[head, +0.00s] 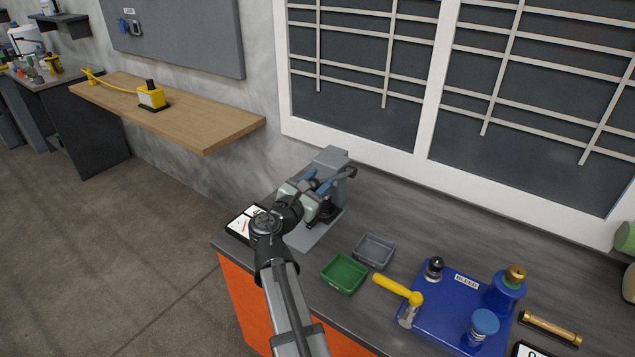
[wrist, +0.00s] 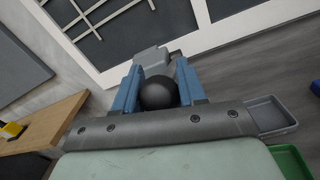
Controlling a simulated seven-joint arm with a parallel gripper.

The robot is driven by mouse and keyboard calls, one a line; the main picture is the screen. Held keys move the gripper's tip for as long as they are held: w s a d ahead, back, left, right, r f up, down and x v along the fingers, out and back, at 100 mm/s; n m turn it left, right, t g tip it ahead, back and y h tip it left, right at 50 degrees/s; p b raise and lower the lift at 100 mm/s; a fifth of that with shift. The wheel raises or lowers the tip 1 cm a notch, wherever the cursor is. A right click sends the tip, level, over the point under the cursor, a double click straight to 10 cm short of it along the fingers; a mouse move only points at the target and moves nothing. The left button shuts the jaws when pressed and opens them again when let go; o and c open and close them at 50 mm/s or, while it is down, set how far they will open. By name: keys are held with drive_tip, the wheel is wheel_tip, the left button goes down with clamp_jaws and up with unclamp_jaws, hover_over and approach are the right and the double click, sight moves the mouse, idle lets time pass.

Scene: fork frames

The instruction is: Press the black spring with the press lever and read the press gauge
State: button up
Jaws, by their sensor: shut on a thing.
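The grey press (head: 331,160) stands at the back left of the workbench, on a light grey base plate (head: 312,236). My gripper (head: 317,184) is in front of the press head. Its blue fingers are shut on the black ball knob of the press lever (wrist: 158,93), which sits between them in the wrist view. A black round part (head: 328,211), apparently the black spring, shows low beside my gripper and is partly hidden by it. The press gauge (head: 243,222) is a white-faced panel with a red mark at the left bench edge, partly covered by my arm; its reading is not legible.
A green tray (head: 344,274) and a grey tray (head: 374,251) sit right of the press. A blue bleed fixture (head: 440,318) with a yellow-handled lever (head: 398,289) stands further right. A window frame (head: 430,95) rises behind the bench.

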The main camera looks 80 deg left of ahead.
clamp_jaws()
drive_tip(key=shift+r, duration=0.1)
drive_tip(key=shift+w+a+r+g+h, duration=0.15)
drive_tip(key=shift+a+r+g+h, duration=0.1)
drive_tip(key=shift+r, duration=0.25)
drive_tip(key=shift+w+a+r+g+h, duration=0.15)
drive_tip(key=shift+r+g+h, duration=0.1)
drive_tip(key=shift+r, duration=0.25)
drive_tip(key=w+a+r+g+h, duration=0.1)
drive_tip(key=w+a+r+h, duration=0.1)
drive_tip(key=r, duration=0.1)
drive_tip(key=w+a+r+g+h, duration=0.1)
drive_tip(key=r, duration=0.1)
drive_tip(key=shift+a+r+g, duration=0.1)
drive_tip(key=shift+r+g, duration=0.1)
drive_tip(key=shift+g, duration=0.1)
drive_tip(key=w+a+r+g+h, duration=0.3)
drive_tip(key=w+a, duration=0.2)
drive_tip(key=shift+w+a+r, duration=0.25)
drive_tip(key=shift+w+r, duration=0.15)
